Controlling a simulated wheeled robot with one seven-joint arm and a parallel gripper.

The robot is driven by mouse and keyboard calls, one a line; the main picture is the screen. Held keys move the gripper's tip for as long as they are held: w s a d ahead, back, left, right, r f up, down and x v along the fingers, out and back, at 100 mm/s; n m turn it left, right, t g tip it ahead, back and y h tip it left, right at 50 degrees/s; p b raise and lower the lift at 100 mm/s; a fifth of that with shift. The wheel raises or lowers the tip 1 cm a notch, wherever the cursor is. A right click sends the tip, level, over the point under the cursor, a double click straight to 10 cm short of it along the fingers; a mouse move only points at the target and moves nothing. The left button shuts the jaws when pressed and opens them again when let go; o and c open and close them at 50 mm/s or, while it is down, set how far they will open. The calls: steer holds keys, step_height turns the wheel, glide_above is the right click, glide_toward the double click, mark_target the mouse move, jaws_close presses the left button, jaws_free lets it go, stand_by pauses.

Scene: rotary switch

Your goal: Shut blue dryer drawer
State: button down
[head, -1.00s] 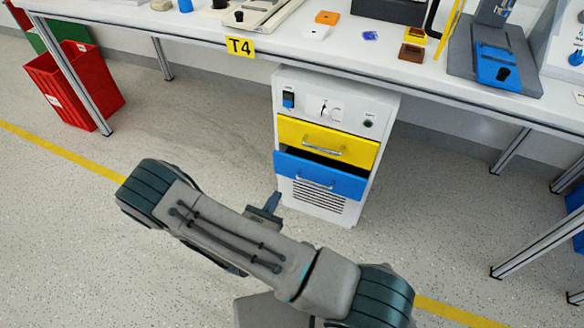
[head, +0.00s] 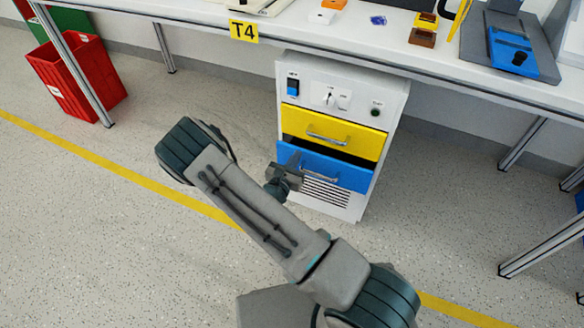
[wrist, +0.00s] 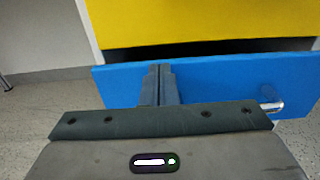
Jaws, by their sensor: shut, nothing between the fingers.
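The blue dryer drawer (head: 335,169) is the lower drawer of a white cabinet under the table. It stands pulled out a little, with a dark gap above it under the yellow drawer (head: 330,131). In the wrist view the blue drawer front (wrist: 230,80) spans the picture, with its metal handle (wrist: 271,106) at the right. My gripper (head: 296,160) is at the left part of the blue front, left of the handle. Its fingers (wrist: 159,70) are shut with nothing between them and overlap the front's upper left. I cannot tell whether they touch it.
The white cabinet (head: 350,72) has switches and a knob on its top panel. The table edge (head: 440,84) overhangs it. A red bin (head: 77,78) stands at the left, table legs at the right. The floor around the cabinet is clear.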

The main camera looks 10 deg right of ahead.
stand_by(0.3)
steer(key=x, duration=0.2)
steer(key=shift+w+d+p, duration=0.2)
steer(key=shift+w+p, duration=0.05)
steer(key=shift+p, duration=0.15)
steer(key=v, duration=1.4)
steer(key=shift+f, duration=0.35)
steer(key=shift+r, duration=0.1)
